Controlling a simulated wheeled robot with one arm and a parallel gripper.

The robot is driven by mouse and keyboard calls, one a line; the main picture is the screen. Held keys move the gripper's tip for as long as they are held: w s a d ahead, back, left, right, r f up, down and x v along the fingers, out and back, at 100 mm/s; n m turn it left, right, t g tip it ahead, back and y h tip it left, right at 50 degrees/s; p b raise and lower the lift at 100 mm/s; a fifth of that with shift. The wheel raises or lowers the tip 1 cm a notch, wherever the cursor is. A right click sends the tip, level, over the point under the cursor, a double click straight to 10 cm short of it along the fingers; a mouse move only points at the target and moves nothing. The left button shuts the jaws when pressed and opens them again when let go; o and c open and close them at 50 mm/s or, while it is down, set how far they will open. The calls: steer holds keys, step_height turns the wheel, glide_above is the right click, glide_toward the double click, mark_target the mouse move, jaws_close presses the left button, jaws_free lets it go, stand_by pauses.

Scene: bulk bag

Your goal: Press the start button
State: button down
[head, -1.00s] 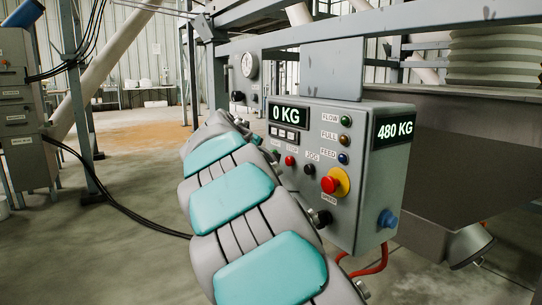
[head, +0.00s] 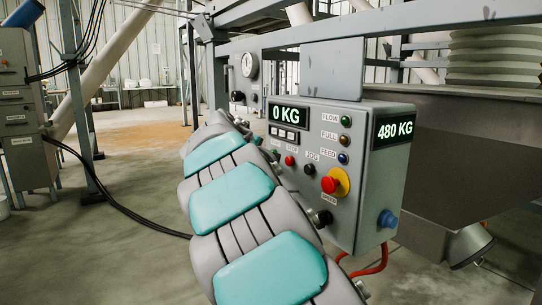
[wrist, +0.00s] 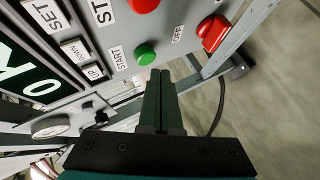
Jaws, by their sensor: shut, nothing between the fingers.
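The green start button (wrist: 145,54) shows in the wrist view on the grey control box, beside a label reading START. My gripper (wrist: 160,74) is shut and empty, its fingertips just below the green button in that view. I cannot tell whether the fingertips touch it. In the head view the control box (head: 363,205) stands right of my arm, and my arm hides my gripper and most of the start button there. The box display (head: 288,115) reads 0 KG and the side display (head: 394,129) reads 480 KG.
A red stop button (head: 290,160), a black jog button (head: 309,169) and a red emergency knob on a yellow base (head: 333,184) sit close by on the box. A red switch (wrist: 213,34) shows in the wrist view. A grey hopper (head: 470,150) stands at the right.

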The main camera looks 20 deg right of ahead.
steer(key=shift+d, duration=0.1)
stand_by(0.3)
steer(key=shift+w+d, duration=0.15)
steer(key=shift+d, duration=0.15)
steer(key=shift+w+d+p, duration=0.15)
steer(key=shift+d+p, duration=0.3)
steer(key=shift+d, duration=0.05)
stand_by(0.8)
steer(key=shift+a, duration=0.1)
steer(key=shift+s+a, duration=0.3)
steer(key=shift+a, duration=0.5)
steer(key=a, duration=0.1)
steer(key=s+a, duration=0.1)
steer(key=a, duration=0.1)
steer(key=a+b, duration=0.1)
steer(key=shift+s+a, duration=0.25)
steer(key=shift+a, duration=0.15)
steer(key=shift+s+d, duration=0.1)
stand_by(0.5)
